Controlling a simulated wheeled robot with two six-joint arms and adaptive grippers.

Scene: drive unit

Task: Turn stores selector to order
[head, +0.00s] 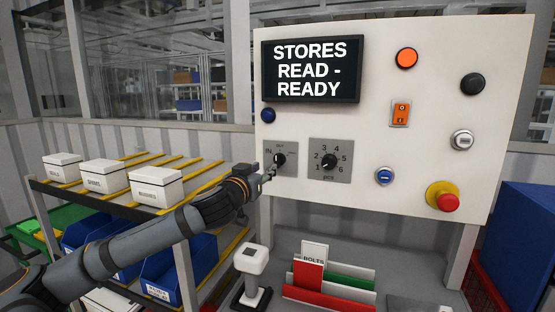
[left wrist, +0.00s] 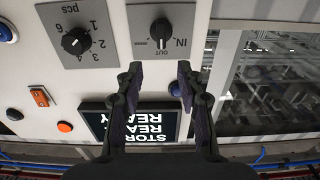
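The stores selector (head: 279,158) is a black knob on a grey plate at the lower left of the cream panel. In the left wrist view the selector (left wrist: 161,30) appears upside down, its white mark towards OUT; IN is at one side, and the other side's label is unreadable. My left gripper (head: 268,172) is just in front of the plate, beside and below the knob in the head view. In the wrist view my left gripper (left wrist: 160,78) is open and empty, its fingers apart and short of the knob. My right gripper is not in view.
The screen (head: 311,70) reads "STORES READ - READY". A numbered pcs dial (head: 329,162) sits right of the selector. A red emergency button (head: 447,202), other buttons and an orange switch (head: 400,113) share the panel. A scanner (head: 251,262) and card rack (head: 330,290) stand below.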

